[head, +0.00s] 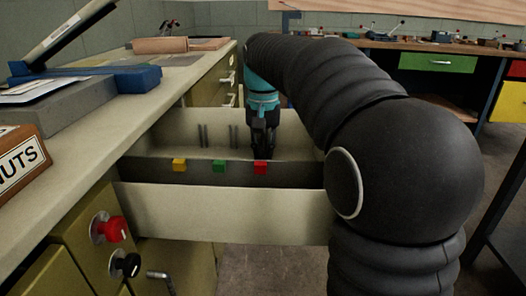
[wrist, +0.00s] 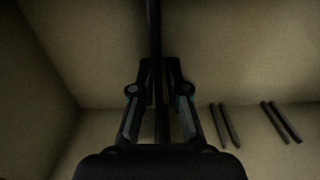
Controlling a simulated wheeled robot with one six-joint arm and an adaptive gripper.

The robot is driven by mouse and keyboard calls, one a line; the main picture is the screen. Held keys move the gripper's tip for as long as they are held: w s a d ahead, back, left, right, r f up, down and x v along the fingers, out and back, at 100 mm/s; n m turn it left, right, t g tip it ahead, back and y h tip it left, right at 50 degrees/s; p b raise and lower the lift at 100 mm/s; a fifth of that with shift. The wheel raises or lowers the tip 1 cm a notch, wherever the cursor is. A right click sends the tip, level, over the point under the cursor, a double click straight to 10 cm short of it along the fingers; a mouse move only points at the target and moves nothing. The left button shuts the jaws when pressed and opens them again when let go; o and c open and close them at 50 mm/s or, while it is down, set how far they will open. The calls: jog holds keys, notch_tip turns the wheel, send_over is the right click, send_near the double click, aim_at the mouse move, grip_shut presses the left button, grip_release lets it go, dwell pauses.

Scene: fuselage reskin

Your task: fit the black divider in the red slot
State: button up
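The black divider (wrist: 155,30) shows in the wrist view as a thin dark strip, nearly edge-on, running between the fingers of my gripper (wrist: 158,78). The fingers are closed in on both sides of it. In the head view my gripper (head: 263,145) points down into the open drawer, just behind the red tag (head: 260,168); the divider is hard to tell from the dark fingers there. The red slot's ribs are hidden behind the gripper and divider. I cannot tell whether the divider is seated between them.
The pale open drawer (head: 230,215) has a green tag (head: 219,167) and a yellow tag (head: 179,165) left of the red one. Two other rib pairs (head: 233,136) stand clear on its far wall. The bench top (head: 105,135) is at left. My arm hides the drawer's right end.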

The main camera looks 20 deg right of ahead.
jog(key=shift+o, duration=0.8)
notch_tip(320, 180, up, 12)
jog(key=shift+f, duration=0.1)
jog(key=shift+s+a, duration=0.1)
